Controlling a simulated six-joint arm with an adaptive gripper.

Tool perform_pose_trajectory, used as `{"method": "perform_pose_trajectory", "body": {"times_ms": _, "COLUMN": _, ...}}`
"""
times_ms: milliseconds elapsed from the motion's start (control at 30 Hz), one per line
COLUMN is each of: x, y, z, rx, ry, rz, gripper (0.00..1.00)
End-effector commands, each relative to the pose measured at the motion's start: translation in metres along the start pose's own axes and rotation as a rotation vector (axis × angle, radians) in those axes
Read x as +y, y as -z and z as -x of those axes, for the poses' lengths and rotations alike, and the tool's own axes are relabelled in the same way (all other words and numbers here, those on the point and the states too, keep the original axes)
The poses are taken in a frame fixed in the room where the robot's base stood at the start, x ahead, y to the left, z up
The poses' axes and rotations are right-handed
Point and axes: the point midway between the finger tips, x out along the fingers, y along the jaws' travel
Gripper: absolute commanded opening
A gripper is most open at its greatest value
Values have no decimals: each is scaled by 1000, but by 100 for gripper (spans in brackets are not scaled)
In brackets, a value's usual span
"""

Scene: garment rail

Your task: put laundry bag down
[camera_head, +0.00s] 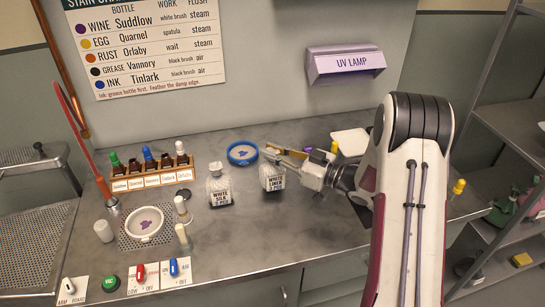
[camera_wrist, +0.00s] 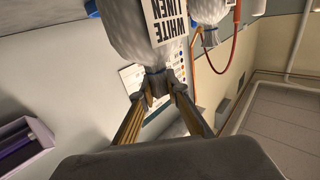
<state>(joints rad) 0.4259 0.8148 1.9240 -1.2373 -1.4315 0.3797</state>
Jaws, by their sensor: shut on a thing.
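The white laundry bag labelled "WHITE LINEN" (camera_head: 272,180) is near the middle of the counter (camera_head: 310,225). My gripper (camera_head: 281,160) reaches in from the right and is shut on the bag's gathered neck. In the wrist view my gripper (camera_wrist: 156,84) pinches the dark neck, and the linen bag (camera_wrist: 125,30) shows beyond the fingertips with its label upside down. I cannot tell whether its base touches the counter. A second bag labelled "WHITE SILK" (camera_head: 219,188) stands upright to its left, apart from it; it also shows in the wrist view (camera_wrist: 208,12).
A blue-rimmed hoop (camera_head: 242,153) lies just behind the bags. A bottle rack (camera_head: 152,180), a white hoop on a perforated plate (camera_head: 145,224) and small white containers stand left. Switches (camera_head: 150,276) line the front left edge. The counter front of the bags is clear.

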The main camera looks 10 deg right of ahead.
Motion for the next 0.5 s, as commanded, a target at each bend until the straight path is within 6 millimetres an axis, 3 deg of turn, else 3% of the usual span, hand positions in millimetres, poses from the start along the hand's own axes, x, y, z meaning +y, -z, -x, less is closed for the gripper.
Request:
{"method": "perform_pose_trajectory", "body": {"times_ms": 200, "x": 0, "y": -16, "z": 0, "rx": 1, "ry": 0, "rz": 0, "gripper": 0}}
{"method": "perform_pose_trajectory", "body": {"times_ms": 500, "x": 0, "y": -17, "z": 0, "rx": 2, "ry": 0, "rz": 1, "gripper": 0}}
